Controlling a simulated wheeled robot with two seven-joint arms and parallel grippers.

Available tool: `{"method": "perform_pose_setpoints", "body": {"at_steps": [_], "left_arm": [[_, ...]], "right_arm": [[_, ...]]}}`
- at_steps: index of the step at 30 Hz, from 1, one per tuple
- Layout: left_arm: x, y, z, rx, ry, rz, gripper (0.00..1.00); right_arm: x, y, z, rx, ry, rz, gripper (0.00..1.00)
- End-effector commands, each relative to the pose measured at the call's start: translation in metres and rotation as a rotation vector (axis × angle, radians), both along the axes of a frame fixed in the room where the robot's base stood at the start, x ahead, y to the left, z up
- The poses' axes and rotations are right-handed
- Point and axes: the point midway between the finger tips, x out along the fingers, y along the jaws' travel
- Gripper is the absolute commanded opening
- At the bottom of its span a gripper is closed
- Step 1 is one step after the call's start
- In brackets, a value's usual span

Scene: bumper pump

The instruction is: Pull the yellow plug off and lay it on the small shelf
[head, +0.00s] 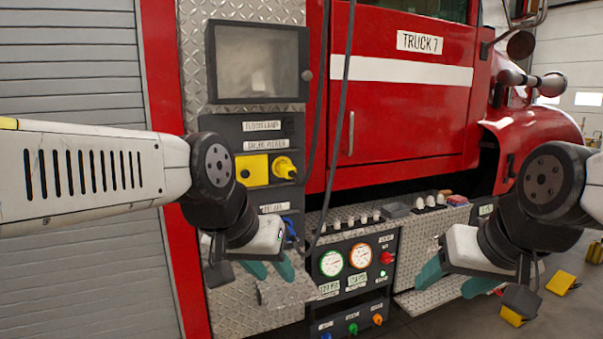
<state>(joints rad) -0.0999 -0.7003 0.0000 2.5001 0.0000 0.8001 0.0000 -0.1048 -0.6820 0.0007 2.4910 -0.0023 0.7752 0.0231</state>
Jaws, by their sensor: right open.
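The yellow plug (284,167) sits in a dark panel on the truck's side, beside a square yellow cover (251,168), and points out to the right. My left gripper (271,268) is below the plug, clear of it, with its teal fingers apart and nothing seen between them. My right gripper (455,281) is open and empty, low on the right in front of the truck. A narrow diamond-plate ledge (333,217) lies below and right of the plug; I cannot tell whether this is the small shelf.
Several small fittings stand on the ledge. Below it is a gauge panel (345,276) with coloured knobs. A blue plug (290,231) is partly hidden by my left wrist. Dark cables (345,95) hang in front of the truck. Yellow blocks (561,283) lie on the floor at right.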

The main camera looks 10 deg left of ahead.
Motion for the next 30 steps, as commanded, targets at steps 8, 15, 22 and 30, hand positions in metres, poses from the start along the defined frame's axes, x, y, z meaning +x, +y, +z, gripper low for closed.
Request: {"method": "perform_pose_setpoints", "body": {"at_steps": [8, 15, 22, 30], "left_arm": [[0.000, 0.000, 0.000, 0.000, 0.000, 0.000, 0.36], [0.000, 0.000, 0.000, 0.000, 0.000, 0.000, 0.36], [0.000, 0.000, 0.000, 0.000, 0.000, 0.000, 0.36], [0.000, 0.000, 0.000, 0.000, 0.000, 0.000, 0.36]], "right_arm": [[0.126, 0.041, 0.033, 0.199, -0.146, -0.185, 0.64], [0.265, 0.136, 0.058, 0.594, -0.290, -0.344, 0.64], [0.348, 0.249, 0.055, 1.054, -0.299, -0.404, 0.64], [0.373, 0.318, 0.045, 1.366, -0.232, -0.407, 0.64]]}}
